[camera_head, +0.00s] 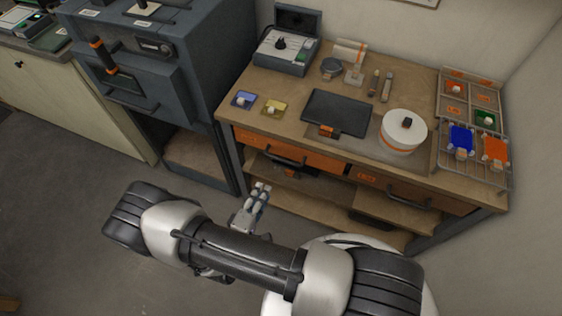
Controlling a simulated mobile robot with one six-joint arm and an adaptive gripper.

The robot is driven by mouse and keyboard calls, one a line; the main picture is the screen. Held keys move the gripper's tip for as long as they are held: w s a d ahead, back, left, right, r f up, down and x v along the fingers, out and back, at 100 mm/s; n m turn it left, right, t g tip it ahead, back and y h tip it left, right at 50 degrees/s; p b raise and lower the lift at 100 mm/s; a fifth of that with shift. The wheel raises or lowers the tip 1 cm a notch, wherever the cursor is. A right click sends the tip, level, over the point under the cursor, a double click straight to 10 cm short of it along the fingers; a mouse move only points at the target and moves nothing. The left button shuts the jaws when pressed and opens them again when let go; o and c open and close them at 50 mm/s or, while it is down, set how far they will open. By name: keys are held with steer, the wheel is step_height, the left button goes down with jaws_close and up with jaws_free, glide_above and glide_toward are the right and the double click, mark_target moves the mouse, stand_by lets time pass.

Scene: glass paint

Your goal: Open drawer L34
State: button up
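The wooden workbench (232,98) has two drawers side by side under its top. The left drawer (325,160) has an orange front and a dark bar handle (287,158). The label text is too small to read, so I cannot tell which one is L34. Both look shut. My gripper (261,188) is in front of the bench, below and left of the left handle, apart from it. Its finger opening is too small to judge.
A blue-grey furnace cabinet (200,75) stands left of the bench. On the bench are a dark tray (338,112), a white round pot (403,130) and a wire rack (472,172) with coloured tiles.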

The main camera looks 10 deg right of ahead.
mark_target(281, 159)
steer(key=b+x, duration=0.2)
steer(key=x, duration=1.5)
steer(key=shift+w+d, duration=0.15)
steer(key=shift+d, duration=0.05)
jaws_close()
